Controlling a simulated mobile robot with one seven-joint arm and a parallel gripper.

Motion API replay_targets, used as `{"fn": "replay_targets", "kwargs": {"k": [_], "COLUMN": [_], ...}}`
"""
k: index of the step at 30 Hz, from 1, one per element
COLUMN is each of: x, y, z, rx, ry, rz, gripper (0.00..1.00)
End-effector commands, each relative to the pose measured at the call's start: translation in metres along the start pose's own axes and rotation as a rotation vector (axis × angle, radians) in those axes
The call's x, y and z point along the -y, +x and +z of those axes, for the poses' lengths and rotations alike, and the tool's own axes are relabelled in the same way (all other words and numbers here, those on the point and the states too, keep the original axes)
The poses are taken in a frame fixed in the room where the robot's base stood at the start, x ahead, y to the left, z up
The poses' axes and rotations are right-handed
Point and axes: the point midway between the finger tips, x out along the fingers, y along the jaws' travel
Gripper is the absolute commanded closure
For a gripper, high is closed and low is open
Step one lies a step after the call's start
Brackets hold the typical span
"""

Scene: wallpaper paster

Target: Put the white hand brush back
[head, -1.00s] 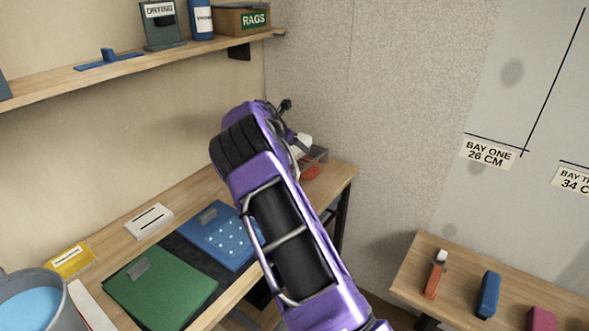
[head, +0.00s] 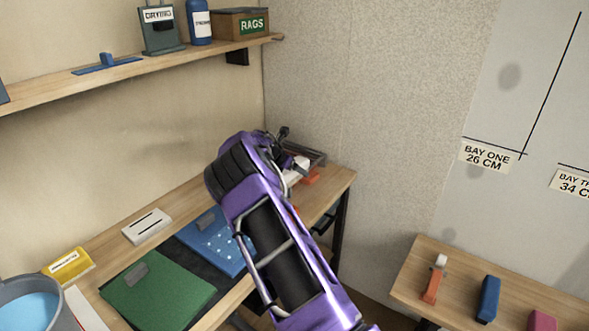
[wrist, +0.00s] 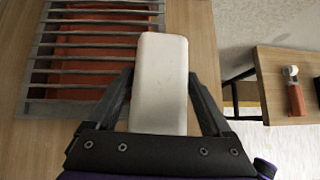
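The white hand brush (wrist: 161,85) is between the two fingers of my gripper (wrist: 161,78), which is shut on it. In the head view the white brush (head: 298,168) shows only in part beside my arm, which hides most of my gripper. A grey slatted rack (wrist: 42,75) lies left of and partly behind the brush in the wrist view, with an orange-red surface (wrist: 90,77) under the slats. In the head view the rack (head: 318,157) stands at the far right end of the workbench. I cannot tell whether the brush touches the rack.
The workbench (head: 100,252) carries a green pad (head: 165,290), a blue pad (head: 205,245), a white slotted box (head: 146,227) and a yellow box (head: 68,264). A shelf (head: 120,72) runs above. A side table (head: 405,275) with small tools stands right, across a gap.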

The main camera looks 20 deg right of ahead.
Motion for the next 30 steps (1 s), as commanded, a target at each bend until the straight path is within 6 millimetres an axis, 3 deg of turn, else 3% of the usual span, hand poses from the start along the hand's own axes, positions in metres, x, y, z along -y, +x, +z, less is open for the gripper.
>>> {"fn": "replay_targets", "kwargs": {"k": [2,14,30], "x": [0.0,0.0,0.003], "y": [0.0,0.002,-0.127], "z": [0.0,-0.002,-0.003], "rx": [0.0,0.001,-0.002], "ry": [0.0,0.0,0.001], "rz": [0.0,0.0,0.004], "gripper": [0.0,0.0,0.0]}}
